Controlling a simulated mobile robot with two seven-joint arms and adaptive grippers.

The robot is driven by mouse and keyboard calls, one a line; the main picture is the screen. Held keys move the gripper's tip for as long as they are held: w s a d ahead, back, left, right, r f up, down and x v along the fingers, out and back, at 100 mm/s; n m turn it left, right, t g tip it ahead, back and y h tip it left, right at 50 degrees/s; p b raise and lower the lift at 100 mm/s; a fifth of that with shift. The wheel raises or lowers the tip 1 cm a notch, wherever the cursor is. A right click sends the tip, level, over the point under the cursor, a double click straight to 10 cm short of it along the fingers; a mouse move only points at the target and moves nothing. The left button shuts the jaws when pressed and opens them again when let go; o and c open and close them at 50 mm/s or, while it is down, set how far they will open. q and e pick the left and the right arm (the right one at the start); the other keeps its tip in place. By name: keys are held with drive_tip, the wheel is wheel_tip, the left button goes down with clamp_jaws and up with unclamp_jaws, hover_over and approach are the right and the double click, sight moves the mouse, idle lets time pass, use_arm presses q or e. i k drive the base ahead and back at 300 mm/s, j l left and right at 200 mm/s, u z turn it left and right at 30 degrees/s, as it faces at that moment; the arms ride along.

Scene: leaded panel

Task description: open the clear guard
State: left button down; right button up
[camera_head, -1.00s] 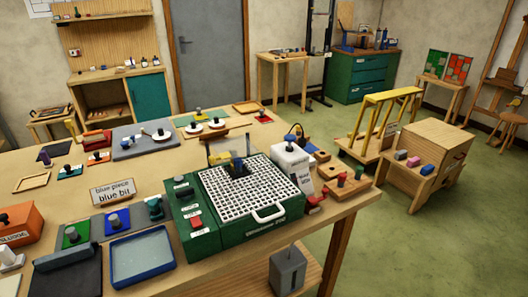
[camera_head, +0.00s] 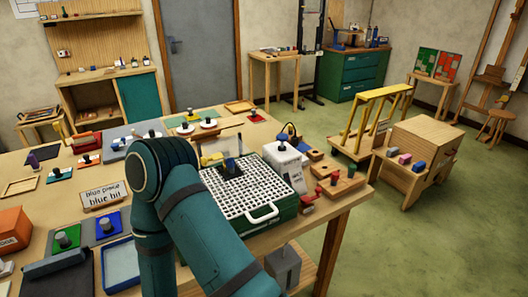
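The green bench machine with a white grid top (camera_head: 265,190) stands near the table's front right. A dark block with a blue upright part (camera_head: 231,167) sits on the grid towards the back. A pale, see-through piece (camera_head: 212,148) stands behind it; it looks like the clear guard, but its outline and position are hard to tell. A white loop handle (camera_head: 263,214) is at the machine's front edge. My teal arm (camera_head: 195,215) covers the machine's left side, including its control panel. Neither gripper shows.
A white box (camera_head: 287,158) and wooden blocks with red and green knobs (camera_head: 340,185) stand right of the machine. A sign (camera_head: 101,196), blue tray (camera_head: 118,265) and colour plates lie left. Green floor (camera_head: 430,240) is free at right.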

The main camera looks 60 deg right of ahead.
sight(216, 156)
drive_tip(key=z, duration=1.5)
